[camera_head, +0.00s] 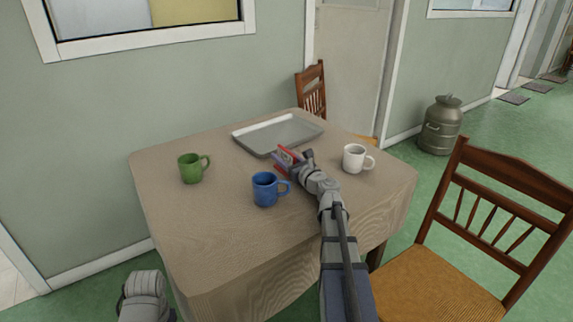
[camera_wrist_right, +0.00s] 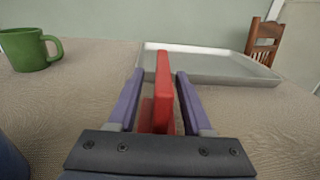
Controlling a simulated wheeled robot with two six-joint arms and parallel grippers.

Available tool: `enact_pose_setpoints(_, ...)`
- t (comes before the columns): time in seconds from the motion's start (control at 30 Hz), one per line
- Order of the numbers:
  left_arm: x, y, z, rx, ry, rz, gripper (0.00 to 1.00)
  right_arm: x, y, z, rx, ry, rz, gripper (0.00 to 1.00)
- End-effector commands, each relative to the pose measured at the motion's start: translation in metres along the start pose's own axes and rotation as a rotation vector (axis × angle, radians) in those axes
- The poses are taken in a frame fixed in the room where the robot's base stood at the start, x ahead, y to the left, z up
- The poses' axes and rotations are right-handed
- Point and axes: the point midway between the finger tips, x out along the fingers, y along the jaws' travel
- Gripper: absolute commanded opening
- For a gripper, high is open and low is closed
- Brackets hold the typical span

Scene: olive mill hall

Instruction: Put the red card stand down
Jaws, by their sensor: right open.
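The red card stand (camera_head: 285,153) is on the wooden table (camera_head: 225,235), in front of the metal tray. In the right wrist view the red card stand (camera_wrist_right: 163,90) stands upright between the two purple fingers of my right gripper (camera_wrist_right: 156,88). A gap shows on each side of it, so the fingers are around it but not closed on it. In the head view my right gripper (camera_head: 288,161) partly hides the stand. Its foot looks to be on the tabletop, though the lower part is partly hidden by the gripper body. My left gripper does not show.
The tray (camera_head: 290,132) lies just behind the stand. A blue mug (camera_head: 266,190) is left of my right gripper, a white mug (camera_head: 354,158) right of it, and a green mug (camera_head: 190,168) farther left. Chairs stand behind and right (camera_head: 425,285). The table's front left is clear.

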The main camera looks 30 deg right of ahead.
Motion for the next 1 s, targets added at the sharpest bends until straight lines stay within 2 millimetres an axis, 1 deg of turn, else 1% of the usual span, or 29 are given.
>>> enact_pose_setpoints(0.03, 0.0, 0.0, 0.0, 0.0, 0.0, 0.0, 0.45, 0.0094, -0.0007, 0.0, 0.0, 0.0, 0.002, 0.5)
enact_pose_setpoints(0.1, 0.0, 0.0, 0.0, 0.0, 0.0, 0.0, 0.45, 0.0132, -0.0006, 0.0, 0.0, 0.0, 0.0, 0.5)
enact_pose_setpoints(0.3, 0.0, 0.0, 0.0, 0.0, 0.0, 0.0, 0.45, 0.0123, -0.0001, 0.0, 0.0, 0.0, -0.001, 0.5)
enact_pose_setpoints(0.73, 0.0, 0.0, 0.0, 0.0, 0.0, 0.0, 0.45, 0.0121, 0.0, 0.0, 0.0, 0.0, -0.001, 0.02)
enact_pose_setpoints(0.77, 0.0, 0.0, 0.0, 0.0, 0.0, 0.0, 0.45, 0.0121, 0.0, 0.0, 0.0, 0.0, -0.001, 0.0)
enact_pose_setpoints(1.0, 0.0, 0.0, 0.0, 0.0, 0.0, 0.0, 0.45, 0.0121, 0.0, 0.0, 0.0, 0.0, -0.001, 0.0)
